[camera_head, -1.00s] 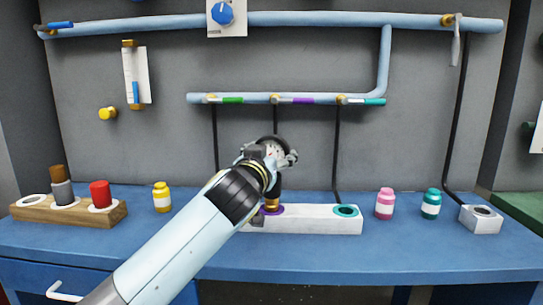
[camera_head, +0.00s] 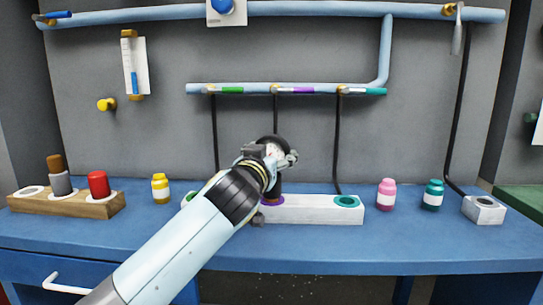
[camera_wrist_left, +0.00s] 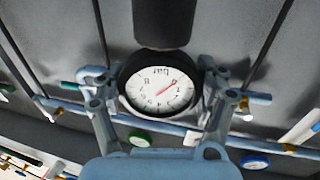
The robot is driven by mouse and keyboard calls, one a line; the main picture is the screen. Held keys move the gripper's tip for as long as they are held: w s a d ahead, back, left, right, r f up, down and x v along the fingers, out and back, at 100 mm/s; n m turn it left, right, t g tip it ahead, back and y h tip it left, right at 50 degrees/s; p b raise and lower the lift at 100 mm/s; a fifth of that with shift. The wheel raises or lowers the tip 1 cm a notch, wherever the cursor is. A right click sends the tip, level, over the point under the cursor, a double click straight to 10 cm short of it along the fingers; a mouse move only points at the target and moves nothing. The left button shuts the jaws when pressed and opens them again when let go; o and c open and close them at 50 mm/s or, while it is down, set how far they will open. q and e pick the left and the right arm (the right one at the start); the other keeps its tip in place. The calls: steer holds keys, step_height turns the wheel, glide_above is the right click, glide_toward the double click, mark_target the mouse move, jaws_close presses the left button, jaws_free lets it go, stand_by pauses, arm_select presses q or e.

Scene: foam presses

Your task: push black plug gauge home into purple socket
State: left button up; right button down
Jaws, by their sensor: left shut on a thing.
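The black plug gauge (camera_head: 275,187) stands upright at the purple socket (camera_head: 272,201) in the white block (camera_head: 310,210). Its black lower body meets the purple ring, and no brass end shows below it. Whether it is fully seated I cannot tell. My left gripper (camera_head: 270,153) is shut on the gauge's round head, above the socket, and hides part of the block. In the left wrist view the white dial face (camera_wrist_left: 158,90) sits between the two fingers (camera_wrist_left: 155,82). My right gripper is in neither view.
The teal socket (camera_head: 347,202) to the right is empty. A wooden rack (camera_head: 95,208) with red and grey plugs stands left. Yellow (camera_head: 161,188), pink (camera_head: 386,194) and teal (camera_head: 432,195) jars stand behind. A small white block (camera_head: 484,210) is at the right.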

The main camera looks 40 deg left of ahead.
arm_select(q)
steer(key=shift+f, duration=0.2)
steer(key=o, duration=1.7)
steer(key=shift+o, duration=0.3)
steer(key=v, duration=1.2)
